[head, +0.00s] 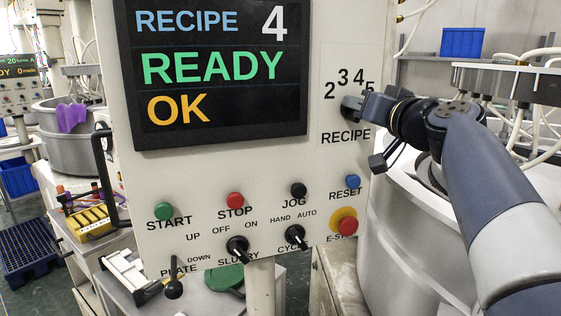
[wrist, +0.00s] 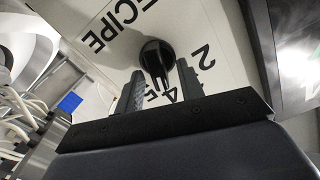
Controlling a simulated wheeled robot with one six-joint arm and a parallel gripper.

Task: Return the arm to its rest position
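My gripper (head: 360,104) is at the recipe knob on the upright control panel (head: 120,175), with my arm reaching in from the right. In the wrist view the black recipe knob (wrist: 155,52) shows between and just beyond the two fingertips of my gripper (wrist: 160,68). The fingers stand apart, with a gap visible on each side of the knob's handle. The handle points roughly toward the 4 on the dial. In the head view my gripper hides most of the knob. The panel's screen (head: 210,70) reads RECIPE 4, READY, OK.
Below are a green start button (head: 163,210), a red stop button (head: 235,200), a blue reset button (head: 353,181) and a red emergency stop (head: 347,226), plus black switches. A large pale machine drum (head: 385,240) stands close below my arm. Blue bins (head: 462,42) sit behind.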

